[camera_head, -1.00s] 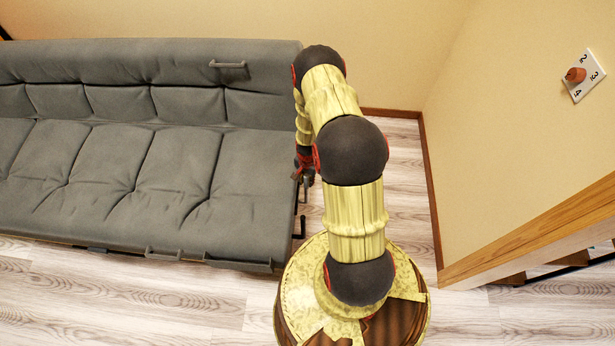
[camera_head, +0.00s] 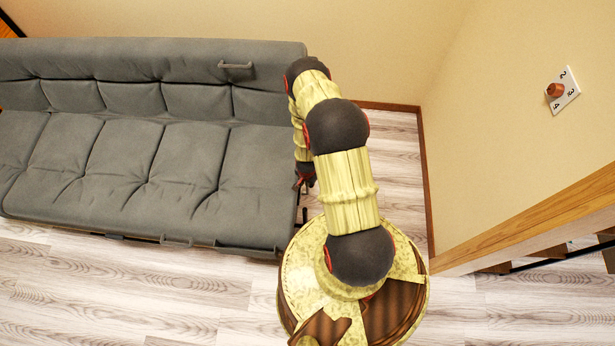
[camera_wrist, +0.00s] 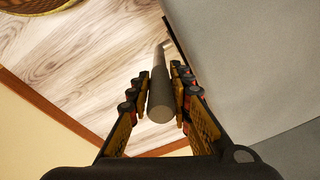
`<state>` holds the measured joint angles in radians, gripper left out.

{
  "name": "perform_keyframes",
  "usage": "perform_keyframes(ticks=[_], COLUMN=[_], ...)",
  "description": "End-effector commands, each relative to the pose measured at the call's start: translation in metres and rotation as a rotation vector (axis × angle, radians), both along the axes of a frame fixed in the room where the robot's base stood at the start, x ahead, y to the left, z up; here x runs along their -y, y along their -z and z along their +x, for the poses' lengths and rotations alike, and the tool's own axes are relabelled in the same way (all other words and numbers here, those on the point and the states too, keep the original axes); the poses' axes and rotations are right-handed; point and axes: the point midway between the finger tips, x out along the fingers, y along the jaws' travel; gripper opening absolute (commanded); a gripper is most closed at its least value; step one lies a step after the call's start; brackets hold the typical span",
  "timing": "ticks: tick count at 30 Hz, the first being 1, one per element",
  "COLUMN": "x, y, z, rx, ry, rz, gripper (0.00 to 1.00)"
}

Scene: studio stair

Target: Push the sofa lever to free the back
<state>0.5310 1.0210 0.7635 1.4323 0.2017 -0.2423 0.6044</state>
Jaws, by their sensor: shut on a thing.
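The grey sofa (camera_head: 140,165) fills the left of the head view, with its back (camera_head: 150,60) leaning up behind the seat. The sofa lever (camera_wrist: 160,95) is a grey rod in the wrist view, running between my fingers beside the sofa's grey side (camera_wrist: 240,60). My gripper (camera_wrist: 161,88) is shut on the lever, with one finger on each side of it. In the head view my gripper (camera_head: 305,180) is small and dark at the sofa's right end, partly hidden by my arm. I cannot make out the lever clearly there.
A grey handle (camera_head: 235,65) is on the sofa back and another (camera_head: 177,241) on the seat's front edge. A numbered dial (camera_head: 563,90) is on the right wall. A wooden rail (camera_head: 530,222) runs at the right. Wooden floor (camera_head: 120,290) is free before the sofa.

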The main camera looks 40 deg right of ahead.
Motion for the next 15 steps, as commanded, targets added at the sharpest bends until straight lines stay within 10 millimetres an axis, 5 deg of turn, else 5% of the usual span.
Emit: perform_keyframes(ticks=[15], x=[-0.018], y=[0.003], z=[-0.013], rx=[0.075], ry=[-0.006], rz=[-0.087], gripper=[0.00])
